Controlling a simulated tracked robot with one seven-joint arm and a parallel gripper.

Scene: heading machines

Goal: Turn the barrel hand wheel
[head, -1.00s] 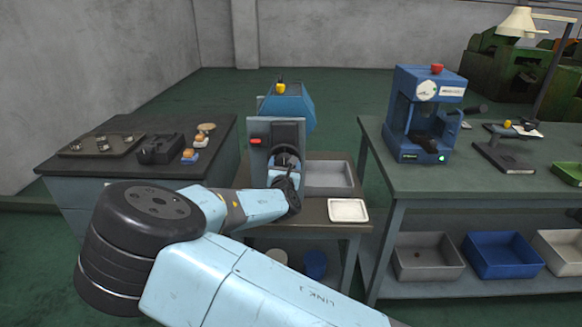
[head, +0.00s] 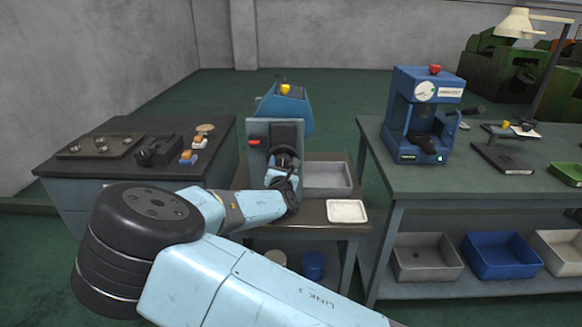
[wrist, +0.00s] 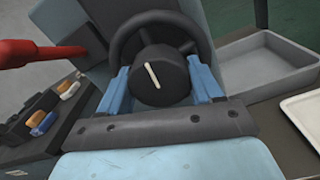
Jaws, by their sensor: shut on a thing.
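The barrel hand wheel (wrist: 125,40) is dark, with a round black hub that carries a pale line tilted a little to the left at its top. In the head view the wheel (head: 287,153) is on the front of the small blue machine, partly hidden by my wrist. My gripper (wrist: 160,78) has its two blue fingers on either side of the hub, shut on the wheel at its hub. In the head view my gripper (head: 285,176) is at the machine's front, its fingers hard to make out.
The red lever (wrist: 35,52) is close at the left. A grey tray (head: 327,178) and a white tray (head: 346,211) are to the right of the machine. A dark bench (head: 95,165) stands left; a green bench (head: 480,185) with a blue press (head: 420,95) stands right.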

